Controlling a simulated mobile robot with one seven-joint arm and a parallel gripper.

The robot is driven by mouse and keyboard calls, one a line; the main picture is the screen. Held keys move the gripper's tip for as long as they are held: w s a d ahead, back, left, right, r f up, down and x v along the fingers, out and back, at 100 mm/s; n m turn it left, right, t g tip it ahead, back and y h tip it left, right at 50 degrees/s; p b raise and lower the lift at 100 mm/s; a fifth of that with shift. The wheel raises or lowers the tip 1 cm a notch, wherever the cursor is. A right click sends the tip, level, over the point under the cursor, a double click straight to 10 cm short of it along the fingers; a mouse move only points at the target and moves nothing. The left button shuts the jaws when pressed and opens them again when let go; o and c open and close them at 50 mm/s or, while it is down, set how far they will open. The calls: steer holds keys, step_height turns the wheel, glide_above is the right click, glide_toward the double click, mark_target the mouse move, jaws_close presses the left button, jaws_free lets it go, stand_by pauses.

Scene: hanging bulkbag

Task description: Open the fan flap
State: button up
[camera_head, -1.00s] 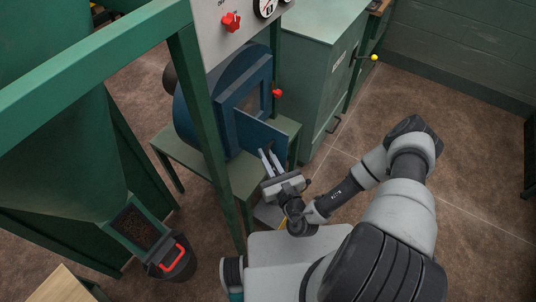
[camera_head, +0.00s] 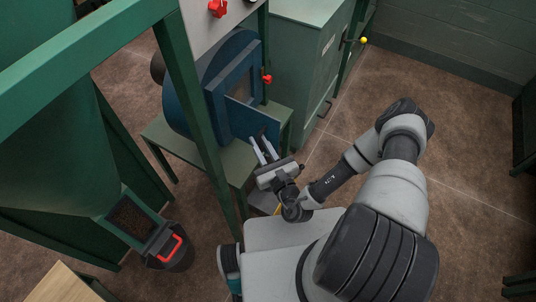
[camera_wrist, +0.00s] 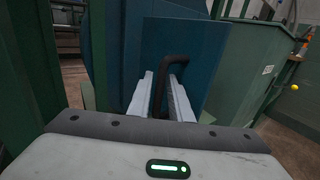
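The fan is a round blue housing (camera_head: 190,100) with a square front frame. Its flat blue flap (camera_head: 248,121) sits at the lower right of the frame, and part of the opening shows above it. The flap also fills the middle of the wrist view (camera_wrist: 200,52). A dark curved handle (camera_wrist: 158,92) stands out from the flap. My gripper (camera_head: 262,147) is in front of the flap; in the wrist view its two pale fingers (camera_wrist: 160,82) stand apart, one on each side of the handle. A gap shows beside the handle, so no firm hold is visible.
A green cabinet (camera_head: 305,70) is behind and right. A red knob (camera_head: 266,79) is by the frame's right side. A dark bucket with a red handle (camera_head: 172,247) is at the lower left. Brown floor (camera_head: 460,150) is clear to the right.

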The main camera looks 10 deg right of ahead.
steer(key=v, duration=1.7)
steer(key=shift+r, duration=0.1)
steer(key=w+r+n+g+y+p, duration=0.25)
steer(key=r+n+y, duration=0.3)
steer(key=r, duration=0.35)
steer(key=s+a+r+n+g+y+p, duration=0.1)
steer(key=s+a+r+n+g+y, duration=0.15)
steer(key=r+n+g, duration=0.7)
steer(key=s+a+r+n+g+y+p, duration=0.1)
steer(key=s+a+r+n+g, duration=0.2)
steer(key=r+n+g, duration=0.6)
steer(key=d+r+n+t+h+p, duration=0.2)
steer(key=d+r+n+t+h, duration=0.2)
steer(key=r+h, duration=0.3)
steer(key=d+r+n+t+h+p, duration=0.2)
steer(key=d+r+n+t+h, duration=0.2)
steer(key=r, duration=1.1)
steer(key=s+d+t+h, duration=0.1)
steer(key=h, duration=0.2)
steer(key=shift+d+r+h+p, duration=0.3)
steer(key=shift+d+r+p, duration=0.1)
